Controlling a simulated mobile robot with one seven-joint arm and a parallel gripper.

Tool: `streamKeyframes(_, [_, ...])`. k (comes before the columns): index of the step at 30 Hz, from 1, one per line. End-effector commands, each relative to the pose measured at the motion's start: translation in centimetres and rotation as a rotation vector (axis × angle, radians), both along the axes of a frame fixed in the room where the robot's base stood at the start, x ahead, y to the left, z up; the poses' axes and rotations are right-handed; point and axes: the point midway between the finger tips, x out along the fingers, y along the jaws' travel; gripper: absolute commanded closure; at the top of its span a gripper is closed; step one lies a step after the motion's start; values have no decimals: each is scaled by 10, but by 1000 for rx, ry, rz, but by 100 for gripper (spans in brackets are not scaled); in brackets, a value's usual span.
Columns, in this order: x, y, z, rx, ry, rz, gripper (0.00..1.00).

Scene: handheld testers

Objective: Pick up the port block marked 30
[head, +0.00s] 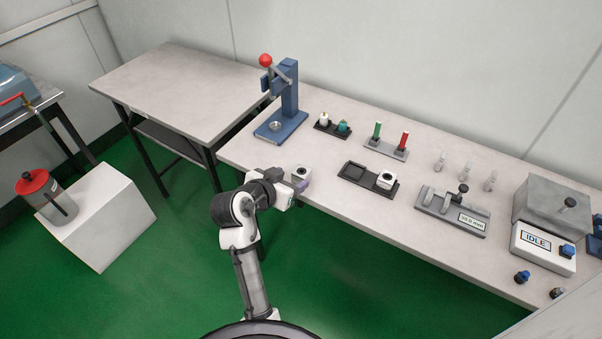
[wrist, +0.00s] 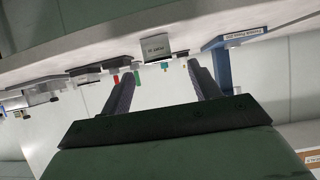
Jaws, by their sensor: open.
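A small pale block with a dark round hole in its top (head: 301,172) stands near the front edge of the long table. A similar block (head: 386,180) sits on the right side of a dark two-place tray. The heads' markings cannot be read in the head view. My gripper (head: 298,187) is at the table's front edge, just in front of the nearer block. In the wrist view, my gripper (wrist: 161,65) has its fingers apart with nothing between them. A grey block with an upside-down label (wrist: 156,46) lies ahead, between the fingertip directions; its number is too small to read surely.
The dark tray (head: 353,171) has an empty left place. A blue press (head: 290,110) stands behind left. Green and red pieces stand in a rack (head: 384,150). A grey gauge fixture (head: 450,212) and an IDLE box (head: 543,247) are to the right.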

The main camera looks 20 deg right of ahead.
Motion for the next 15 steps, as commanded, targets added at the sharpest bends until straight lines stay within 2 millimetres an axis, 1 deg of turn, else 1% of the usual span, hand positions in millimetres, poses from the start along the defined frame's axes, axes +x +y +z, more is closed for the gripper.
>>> streamKeyframes(1, [3,-5,-2,0,1,-2,38])
streamKeyframes(8, [12,-17,-8,1,0,0,38])
streamKeyframes(11, [20,-29,-12,1,0,-1,38])
streamKeyframes(15, [31,-43,-22,1,-1,0,38])
